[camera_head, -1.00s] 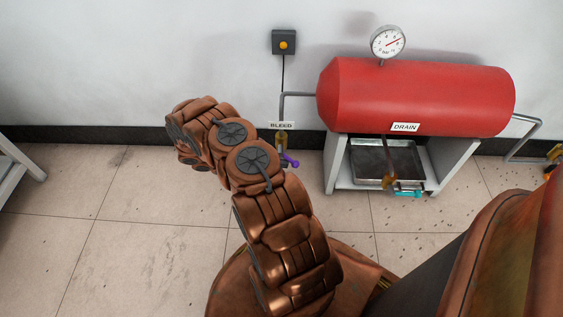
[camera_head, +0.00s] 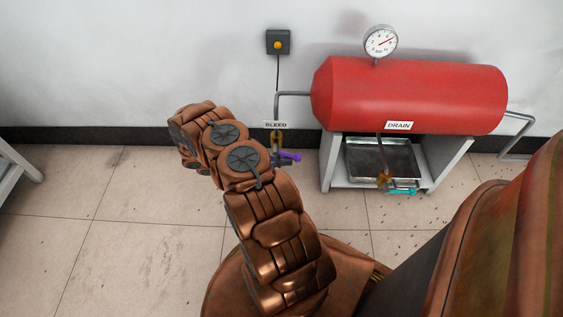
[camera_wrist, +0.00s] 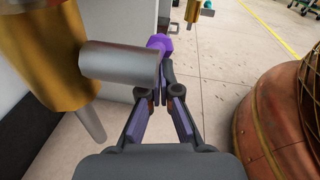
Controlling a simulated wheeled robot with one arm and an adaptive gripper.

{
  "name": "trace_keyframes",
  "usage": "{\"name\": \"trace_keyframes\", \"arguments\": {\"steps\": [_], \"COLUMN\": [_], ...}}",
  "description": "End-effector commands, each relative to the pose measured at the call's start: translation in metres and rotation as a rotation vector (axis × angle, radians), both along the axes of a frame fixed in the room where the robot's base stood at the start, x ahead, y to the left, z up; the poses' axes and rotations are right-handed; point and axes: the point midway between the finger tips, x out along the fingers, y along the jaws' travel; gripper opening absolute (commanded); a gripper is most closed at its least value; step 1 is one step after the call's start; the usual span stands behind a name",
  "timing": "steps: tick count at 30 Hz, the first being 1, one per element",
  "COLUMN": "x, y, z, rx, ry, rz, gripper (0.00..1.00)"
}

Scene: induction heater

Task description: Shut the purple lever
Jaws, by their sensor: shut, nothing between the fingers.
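The purple lever (camera_head: 290,156) is on the brass bleed valve (camera_head: 276,141), under the BLEED label, and points right in the head view. In the wrist view the purple lever (camera_wrist: 160,43) shows just beyond my fingertips, partly hidden. The valve's brass body (camera_wrist: 45,50) and a silver cylinder (camera_wrist: 120,63) are at the left there. The cylinder partly covers my left finger. My gripper (camera_wrist: 165,82) is shut and empty, with its tips close to the lever; I cannot tell if they touch. In the head view my arm hides most of the gripper.
A red tank (camera_head: 410,97) with a gauge (camera_head: 380,41) stands right of the valve. Below it are a metal tray (camera_head: 382,160) and a drain valve with a cyan lever (camera_head: 402,191). A pipe (camera_head: 292,94) joins tank and bleed valve. The wall is close behind; open floor lies left.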

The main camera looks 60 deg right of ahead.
Motion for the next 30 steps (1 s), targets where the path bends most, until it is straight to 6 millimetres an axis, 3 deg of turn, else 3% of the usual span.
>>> {"name": "trace_keyframes", "arguments": {"steps": [30], "x": [-0.0091], "y": [-0.0065], "z": [0.0042], "rx": [0.000], "ry": [-0.001], "rz": [-0.013], "gripper": [0.00]}}
